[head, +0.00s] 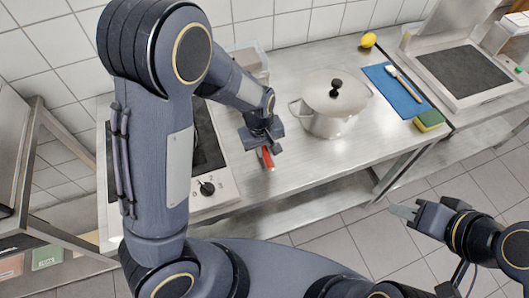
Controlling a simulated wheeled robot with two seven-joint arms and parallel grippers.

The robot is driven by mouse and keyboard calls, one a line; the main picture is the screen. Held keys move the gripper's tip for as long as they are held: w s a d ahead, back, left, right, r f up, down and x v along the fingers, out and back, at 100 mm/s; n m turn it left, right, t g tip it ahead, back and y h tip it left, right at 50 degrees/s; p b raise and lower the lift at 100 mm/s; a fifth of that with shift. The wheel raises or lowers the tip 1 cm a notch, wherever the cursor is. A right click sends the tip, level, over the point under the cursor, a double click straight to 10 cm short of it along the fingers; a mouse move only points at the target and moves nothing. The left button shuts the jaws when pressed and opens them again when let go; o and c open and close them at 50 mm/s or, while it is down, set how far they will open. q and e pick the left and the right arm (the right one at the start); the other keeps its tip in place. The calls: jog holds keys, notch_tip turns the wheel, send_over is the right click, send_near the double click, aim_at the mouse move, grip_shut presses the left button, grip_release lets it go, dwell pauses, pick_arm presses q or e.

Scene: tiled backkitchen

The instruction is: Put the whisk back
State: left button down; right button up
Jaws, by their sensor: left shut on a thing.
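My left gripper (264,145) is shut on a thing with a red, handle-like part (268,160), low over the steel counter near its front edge. This looks like the whisk, but no wires show and most of it is hidden by the gripper. I cannot tell whether it touches the counter. My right gripper (408,212) is out in front of the counter, over the floor, away from the objects. It is seen side-on, so its finger gap is not clear.
A lidded steel pot (330,108) stands right of my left gripper. A clear container (248,60) is behind it. A stove with a knob (207,188) is to the left. Front-middle counter (300,158) is clear.

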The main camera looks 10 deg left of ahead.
pick_arm(q)
jog(key=shift+f, duration=1.55)
jog(key=shift+f, duration=0.1)
jog(key=c, duration=1.3)
grip_release()
jog(key=shift+c, duration=0.2)
notch_tip(320, 180, up, 12)
jog(key=s+a+r+m+t+h, duration=0.1)
jog(key=s+a+r, duration=0.3)
jog(key=s, duration=0.5)
jog(key=s+a+r+m+t+h, duration=0.1)
jog(key=s+a+r+m+t, duration=0.2)
jog(key=s, duration=0.7)
notch_tip(320, 180, up, 2)
jog(key=shift+a+r+m+t+h, duration=0.25)
jog(key=shift+a+m+t+h, duration=0.25)
jog(key=shift+a, duration=0.75)
